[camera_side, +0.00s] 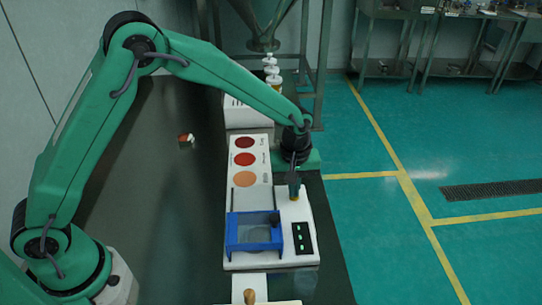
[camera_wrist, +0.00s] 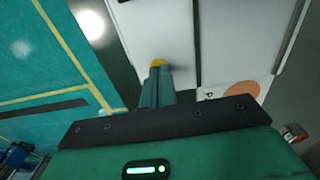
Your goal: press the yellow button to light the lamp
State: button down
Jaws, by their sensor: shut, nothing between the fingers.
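My gripper (camera_side: 295,188) is shut and empty, pointing down over the right side of the white sieve machine (camera_side: 316,212). The yellow button (camera_side: 295,199) shows as a small bit of yellow right at the fingertips. In the wrist view the yellow button (camera_wrist: 157,63) peeks out just past the tips of my shut gripper (camera_wrist: 157,72), which hide most of it. I cannot tell whether the tips touch it or how far it is pressed. A black panel (camera_side: 302,238) with small green lights is on the machine. I cannot tell which light is the lamp.
A blue frame (camera_side: 232,232) sits on the machine, left of the panel. Red and orange discs (camera_side: 244,159) lie on a white board behind it. A small orange-and-white object (camera_side: 186,138) lies on the dark table (camera_side: 160,190), whose left part is mostly clear.

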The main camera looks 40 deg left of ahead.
jog(key=shift+s+f, duration=0.1)
jog(key=shift+f, duration=1)
jog(key=shift+r, duration=0.1)
notch_tip(320, 180, up, 15)
dwell(0.7)
